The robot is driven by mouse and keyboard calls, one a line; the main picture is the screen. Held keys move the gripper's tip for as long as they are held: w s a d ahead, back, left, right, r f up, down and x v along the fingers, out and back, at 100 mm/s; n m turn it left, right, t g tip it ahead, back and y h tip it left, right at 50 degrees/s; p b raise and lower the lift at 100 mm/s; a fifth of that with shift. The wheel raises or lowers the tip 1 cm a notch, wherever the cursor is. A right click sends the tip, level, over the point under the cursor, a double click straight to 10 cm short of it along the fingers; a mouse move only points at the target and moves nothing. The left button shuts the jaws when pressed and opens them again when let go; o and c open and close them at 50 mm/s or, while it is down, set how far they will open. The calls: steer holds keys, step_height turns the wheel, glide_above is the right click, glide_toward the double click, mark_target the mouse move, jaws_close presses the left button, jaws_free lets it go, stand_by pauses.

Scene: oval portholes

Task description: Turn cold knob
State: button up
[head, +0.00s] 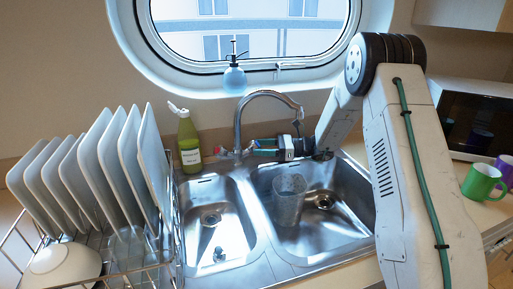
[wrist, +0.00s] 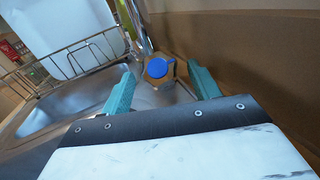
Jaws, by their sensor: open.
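The cold knob (wrist: 157,67) shows in the wrist view as a blue cap on a brass-coloured body. It sits at the base of the chrome tap (head: 239,125) behind the sink. My gripper (wrist: 163,84) is open, with one teal finger on each side of the knob's line. The knob appears just beyond the fingertips and between them; contact is not clear. In the head view my gripper (head: 258,147) reaches leftward to the tap base from the right. The blue cap is too small to tell apart there.
A double steel sink (head: 217,246) lies in front, with a clear tumbler (head: 289,199) in its right basin. A dish rack with white plates (head: 103,160) stands left. A green soap bottle (head: 189,145) stands behind the sink. The wall (wrist: 240,45) runs close along my gripper's right side.

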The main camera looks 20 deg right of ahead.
mark_target(261, 147)
steer(key=v, duration=0.5)
steer(key=shift+s+d, duration=0.1)
steer(key=shift+d, duration=0.2)
